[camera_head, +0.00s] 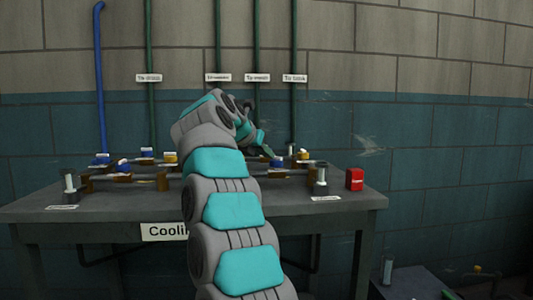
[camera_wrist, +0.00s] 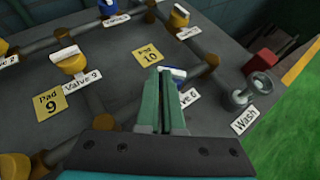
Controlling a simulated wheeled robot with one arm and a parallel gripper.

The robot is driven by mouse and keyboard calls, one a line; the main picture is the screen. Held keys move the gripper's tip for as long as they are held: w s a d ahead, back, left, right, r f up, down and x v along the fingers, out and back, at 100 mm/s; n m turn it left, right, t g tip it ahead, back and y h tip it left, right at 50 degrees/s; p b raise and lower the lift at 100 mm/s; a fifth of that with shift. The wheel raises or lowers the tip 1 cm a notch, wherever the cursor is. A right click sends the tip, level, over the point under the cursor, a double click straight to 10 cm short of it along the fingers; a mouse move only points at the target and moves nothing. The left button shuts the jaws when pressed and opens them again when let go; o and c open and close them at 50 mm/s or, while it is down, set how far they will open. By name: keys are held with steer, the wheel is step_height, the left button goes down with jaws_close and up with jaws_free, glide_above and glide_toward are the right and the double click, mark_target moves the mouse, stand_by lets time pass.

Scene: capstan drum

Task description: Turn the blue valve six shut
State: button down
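The blue valve six (camera_wrist: 178,73) stands on the table's pipework just beyond my fingertips in the wrist view, with a bit of white handle on top. My fingers hide much of it. Its "Valve 6" label (camera_wrist: 188,97) is partly covered. My gripper (camera_wrist: 160,72) has its two green fingers close together, with only a thin dark line between them. The tips overlap the valve in the picture; I cannot tell whether they touch it. In the head view my gripper (camera_head: 267,151) is low over the table, and a small blue part of the valve (camera_head: 276,163) shows beside it.
Yellow valves with white handles (camera_wrist: 73,62) and pipes lie to the left, near yellow pad signs 9 (camera_wrist: 50,103) and 10 (camera_wrist: 148,55). A grey fitting (camera_wrist: 250,90) labelled "Wash" and a red box (camera_head: 355,179) are to the right. Other blue valves (camera_head: 102,159) stand at left.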

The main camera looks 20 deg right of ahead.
steer(key=shift+w+d+m+p, duration=0.2)
steer(key=shift+m+p, duration=0.1)
steer(key=shift+p, duration=0.2)
steer(key=shift+d+m+g+h+p, duration=0.1)
steer(key=shift+m+g+h+p, duration=0.35)
steer(key=shift+g, duration=0.25)
steer(key=shift+w, duration=0.1)
steer(key=shift+w+r+p, duration=0.1)
steer(key=shift+w+p, duration=0.3)
steer(key=shift+p, duration=0.95)
steer(key=shift+w+p, duration=0.25)
steer(key=shift+p, duration=0.25)
steer(key=shift+w+d, duration=0.2)
steer(key=shift+d, duration=0.1)
